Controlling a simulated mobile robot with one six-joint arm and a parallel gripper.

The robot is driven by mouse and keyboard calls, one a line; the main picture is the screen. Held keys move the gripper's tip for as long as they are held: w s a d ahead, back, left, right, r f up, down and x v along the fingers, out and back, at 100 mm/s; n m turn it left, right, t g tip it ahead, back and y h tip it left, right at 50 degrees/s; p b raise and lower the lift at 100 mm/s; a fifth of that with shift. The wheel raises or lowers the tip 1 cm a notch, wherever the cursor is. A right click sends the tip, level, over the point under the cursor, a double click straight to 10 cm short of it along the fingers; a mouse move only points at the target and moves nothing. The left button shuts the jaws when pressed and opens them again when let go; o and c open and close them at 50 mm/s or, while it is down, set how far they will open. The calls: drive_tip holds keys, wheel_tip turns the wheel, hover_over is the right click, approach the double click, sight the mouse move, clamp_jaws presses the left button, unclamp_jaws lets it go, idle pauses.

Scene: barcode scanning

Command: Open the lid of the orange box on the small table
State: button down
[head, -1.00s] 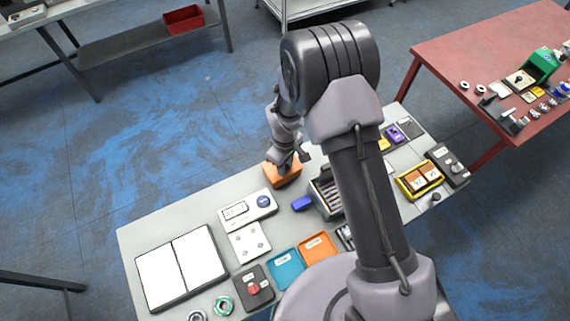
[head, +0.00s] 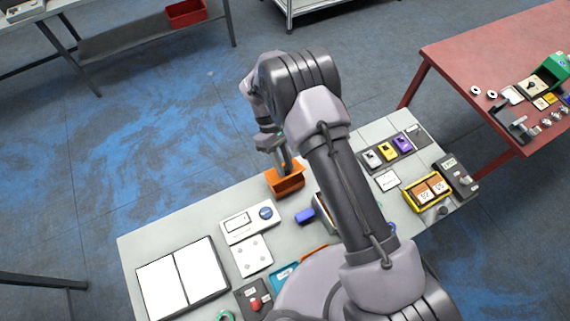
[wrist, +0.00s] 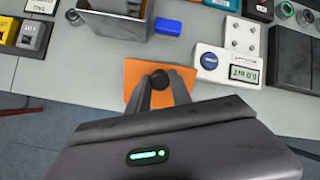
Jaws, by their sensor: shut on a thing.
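The orange box (head: 287,187) stands at the far edge of the small grey table (head: 150,235). My gripper (head: 286,166) comes down on it from above. In the wrist view the flat orange lid (wrist: 134,72) lies under my gripper (wrist: 160,82), whose two fingers are shut on the dark round knob (wrist: 160,76) on it. In the head view the box's upper part shows a darker area behind its front wall; I cannot tell clearly how far the lid is apart from the box. The fingers and wrist hide part of it.
A white device with a blue button (head: 265,213) and a blue block (head: 304,215) lie close in front of the box. A grey bin (wrist: 110,22) stands beside the block. My arm hides the table's middle. Floor lies free beyond the far edge.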

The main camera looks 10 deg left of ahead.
drive_tip(key=shift+w+a+g, duration=0.1)
drive_tip(key=shift+w+g, duration=0.05)
drive_tip(key=shift+g, duration=0.15)
drive_tip(key=shift+r+h, duration=0.15)
drive_tip(key=shift+h, duration=0.15)
drive_tip(key=c, duration=1.1)
unclamp_jaws()
drive_tip(key=shift+c, duration=0.2)
drive_tip(key=shift+w, duration=0.1)
drive_tip(key=v, duration=1.2)
